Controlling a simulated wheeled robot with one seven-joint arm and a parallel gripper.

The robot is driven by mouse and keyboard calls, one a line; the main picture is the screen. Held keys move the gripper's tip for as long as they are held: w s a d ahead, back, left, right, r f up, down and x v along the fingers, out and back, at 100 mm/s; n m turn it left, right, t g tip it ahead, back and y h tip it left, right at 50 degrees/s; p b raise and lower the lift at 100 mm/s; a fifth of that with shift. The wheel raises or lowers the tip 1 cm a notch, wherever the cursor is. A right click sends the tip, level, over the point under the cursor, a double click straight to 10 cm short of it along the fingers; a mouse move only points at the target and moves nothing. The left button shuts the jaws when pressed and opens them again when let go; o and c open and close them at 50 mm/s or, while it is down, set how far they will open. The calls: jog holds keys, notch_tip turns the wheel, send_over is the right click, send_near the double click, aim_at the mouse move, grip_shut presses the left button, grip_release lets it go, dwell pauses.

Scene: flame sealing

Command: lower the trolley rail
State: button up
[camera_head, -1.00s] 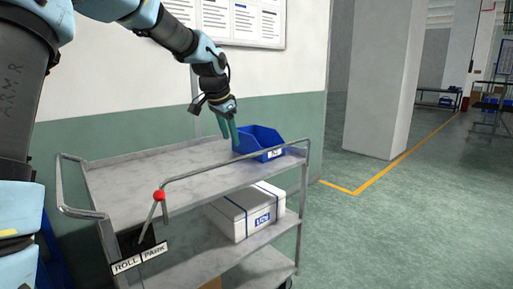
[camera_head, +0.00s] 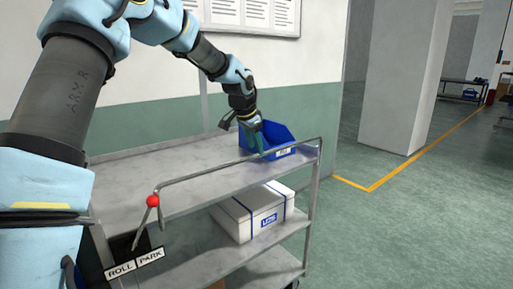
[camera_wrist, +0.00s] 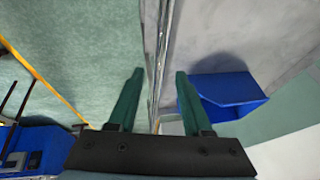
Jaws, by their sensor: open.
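The trolley rail (camera_head: 212,170) is a thin metal bar along the near long side of the grey trolley (camera_head: 120,186). It stands raised above the top shelf. My gripper (camera_head: 260,153) is open and points down at the rail's right part, just in front of the blue bin. In the wrist view the rail (camera_wrist: 156,50) runs between the two green fingers of my gripper (camera_wrist: 158,76), with a gap to each. Whether the rail is fully between the fingertips in depth is hard to tell.
A blue open bin (camera_head: 287,135) stands on the top shelf beside my gripper; it also shows in the wrist view (camera_wrist: 228,90). A white box (camera_head: 252,214) is on the middle shelf. A red-knobbed lever (camera_head: 152,201) stands above the ROLL/PARK plate (camera_head: 134,264).

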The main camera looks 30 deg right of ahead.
jog(key=shift+x, duration=1.4)
jog(key=shift+c, duration=0.3)
grip_shut()
